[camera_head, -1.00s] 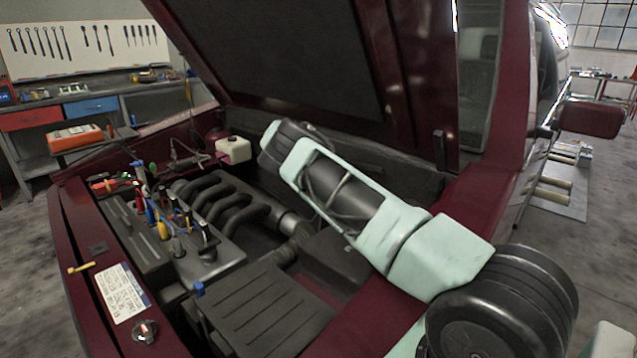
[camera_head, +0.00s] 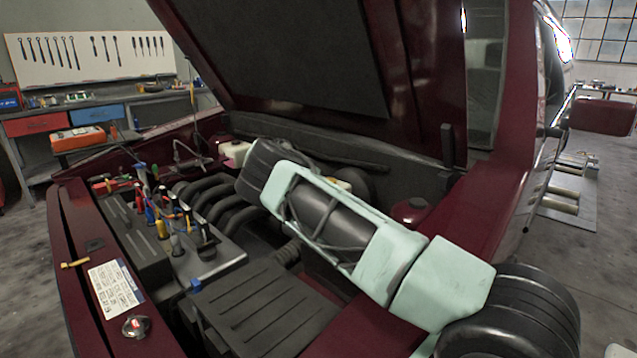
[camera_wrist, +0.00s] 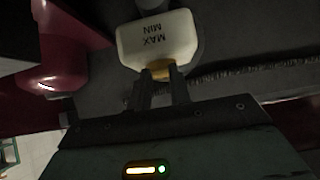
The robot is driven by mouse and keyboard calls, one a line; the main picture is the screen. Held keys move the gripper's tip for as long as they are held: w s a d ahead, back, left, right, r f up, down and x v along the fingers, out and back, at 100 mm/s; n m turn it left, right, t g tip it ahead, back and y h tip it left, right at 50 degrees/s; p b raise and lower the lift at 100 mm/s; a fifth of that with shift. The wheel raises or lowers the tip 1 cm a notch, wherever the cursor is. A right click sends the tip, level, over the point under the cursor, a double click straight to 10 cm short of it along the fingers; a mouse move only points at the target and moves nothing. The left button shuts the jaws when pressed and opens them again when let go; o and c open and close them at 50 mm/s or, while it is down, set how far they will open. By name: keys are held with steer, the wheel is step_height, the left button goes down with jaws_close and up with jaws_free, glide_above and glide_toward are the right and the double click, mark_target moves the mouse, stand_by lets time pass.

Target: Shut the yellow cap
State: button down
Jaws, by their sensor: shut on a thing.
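The yellow cap (camera_wrist: 158,70) shows in the wrist view at the near edge of a white reservoir (camera_wrist: 157,40) marked MIN and MAX. My gripper (camera_wrist: 161,76) has its two dark fingertips at the cap, one on each side, and is shut on it. The fingers hide part of the cap, and I cannot tell whether it sits fully down. In the head view my gripper is not visible; my own arm covers that area. A small pale yellow patch (camera_head: 343,186) shows just behind my arm there; I cannot tell whether it is the cap.
A white tank (camera_head: 234,152) stands at the back left of the engine bay, beside my arm. Upright tools (camera_head: 170,215) stand on the engine's left. A ribbed black box (camera_head: 250,310) lies in front. The raised hood (camera_head: 290,60) hangs above. A dark red dome (camera_head: 412,210) is right of my arm.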

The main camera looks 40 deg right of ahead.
steer(key=c, duration=1.3)
jaws_free()
steer(key=b+v, duration=0.1)
steer(key=v, duration=1.6)
steer(key=shift+a+r, duration=0.1)
steer(key=shift+a, duration=0.05)
